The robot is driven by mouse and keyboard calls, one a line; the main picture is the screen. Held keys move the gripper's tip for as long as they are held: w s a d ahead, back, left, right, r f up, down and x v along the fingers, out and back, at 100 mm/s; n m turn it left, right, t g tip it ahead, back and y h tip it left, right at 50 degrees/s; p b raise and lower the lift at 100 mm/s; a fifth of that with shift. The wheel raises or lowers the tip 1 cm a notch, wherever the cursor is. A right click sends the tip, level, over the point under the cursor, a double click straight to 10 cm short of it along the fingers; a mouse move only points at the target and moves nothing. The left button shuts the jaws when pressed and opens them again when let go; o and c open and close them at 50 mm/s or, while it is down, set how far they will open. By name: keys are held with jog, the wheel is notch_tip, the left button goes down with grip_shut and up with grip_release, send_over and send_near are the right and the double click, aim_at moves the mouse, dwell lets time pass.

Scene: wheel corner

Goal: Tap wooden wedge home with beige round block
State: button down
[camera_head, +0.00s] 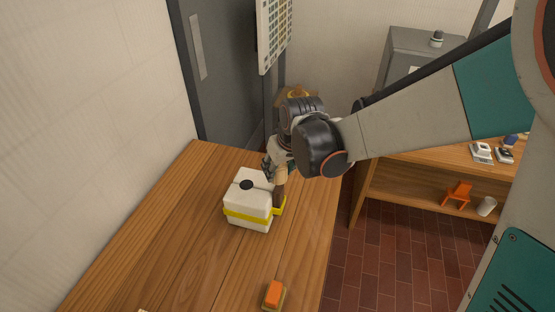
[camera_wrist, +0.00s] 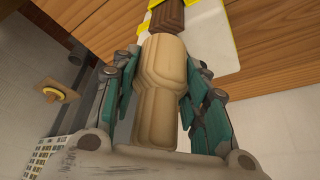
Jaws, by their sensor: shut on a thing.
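The beige round block (camera_wrist: 160,85) is clasped between the fingers of my gripper (camera_wrist: 160,95) in the wrist view. My gripper (camera_head: 278,168) is shut on it just behind the right side of a white box in the head view. The brown wooden wedge (camera_head: 279,193) stands at that box's right side, by its yellow band. The wedge also shows in the wrist view (camera_wrist: 167,14), right beyond the block's end. The block's end and the wedge look very close; I cannot tell whether they touch. The wedge's lower end is hidden.
The white box (camera_head: 248,205) with a yellow band and a dark round spot stands on the wooden table (camera_head: 170,240). An orange block (camera_head: 273,292) on a pale base lies near the front. A wooden shelf (camera_head: 415,185) with small items stands right, beyond a gap of tiled floor.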

notch_tip(320, 180, up, 2)
jog(key=shift+r+p, duration=0.1)
jog(key=shift+p, duration=0.5)
jog(key=shift+f+b, duration=1.3)
jog(key=shift+f, duration=0.25)
jog(key=shift+r+p, duration=1)
jog(key=shift+r, duration=0.3)
notch_tip(320, 180, down, 7)
jog(key=b, duration=0.5)
jog(key=shift+r, duration=0.15)
jog(key=shift+r+p, duration=1.3)
jog(key=shift+r, duration=0.6)
